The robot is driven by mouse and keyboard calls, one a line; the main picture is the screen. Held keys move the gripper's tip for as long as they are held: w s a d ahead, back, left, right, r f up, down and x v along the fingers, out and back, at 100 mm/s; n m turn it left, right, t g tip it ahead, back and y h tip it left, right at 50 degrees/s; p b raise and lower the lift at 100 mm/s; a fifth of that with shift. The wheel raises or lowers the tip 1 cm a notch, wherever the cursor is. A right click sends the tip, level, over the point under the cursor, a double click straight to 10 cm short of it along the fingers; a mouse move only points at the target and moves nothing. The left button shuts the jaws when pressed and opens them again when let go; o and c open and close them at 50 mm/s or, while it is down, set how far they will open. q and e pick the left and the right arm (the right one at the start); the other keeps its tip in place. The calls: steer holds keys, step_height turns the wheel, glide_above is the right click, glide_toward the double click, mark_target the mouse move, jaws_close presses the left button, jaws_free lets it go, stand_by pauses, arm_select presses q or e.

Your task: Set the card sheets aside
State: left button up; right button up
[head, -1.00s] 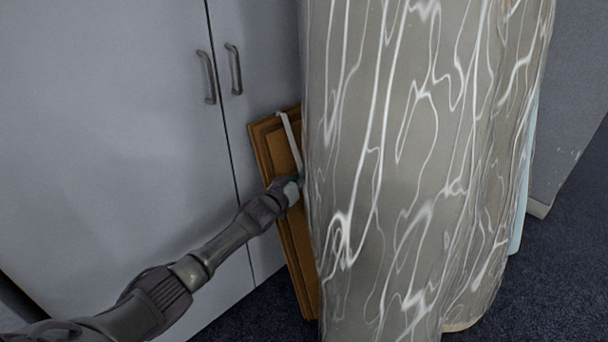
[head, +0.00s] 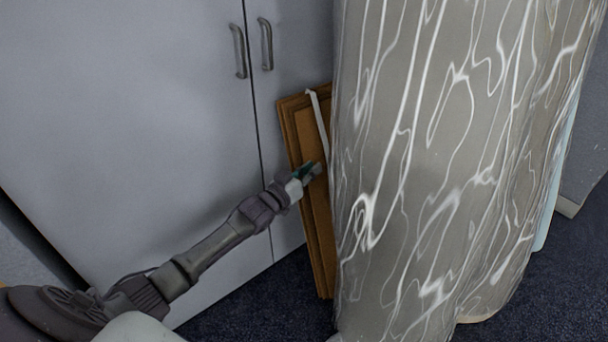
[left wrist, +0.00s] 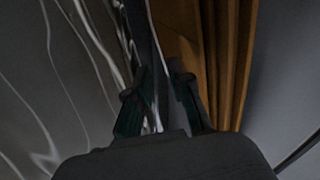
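Flat brown panels (head: 315,215) stand on edge, leaning by the grey cabinet; I cannot tell if they are the card sheets. They also show in the left wrist view (left wrist: 222,60). A pale strip (head: 318,122) runs down their face. My left gripper (head: 312,172) is in front of the panels, beside the cloth edge. In the left wrist view its dark teal fingers (left wrist: 158,100) are apart, with cloth and panels beyond. I see no firm hold. My right gripper is out of view.
The grey cabinet (head: 130,120) with two handles fills the left. A pale blue sheet edge (head: 553,205) shows behind the cloth at the right. Dark blue carpet (head: 255,305) is bare in front of the cabinet and at the right.

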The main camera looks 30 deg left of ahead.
arm_select(q)
steer(key=shift+s+a, duration=0.15)
steer(key=shift+s, duration=0.65)
steer(key=shift+s+a, duration=0.15)
steer(key=shift+s, duration=0.6)
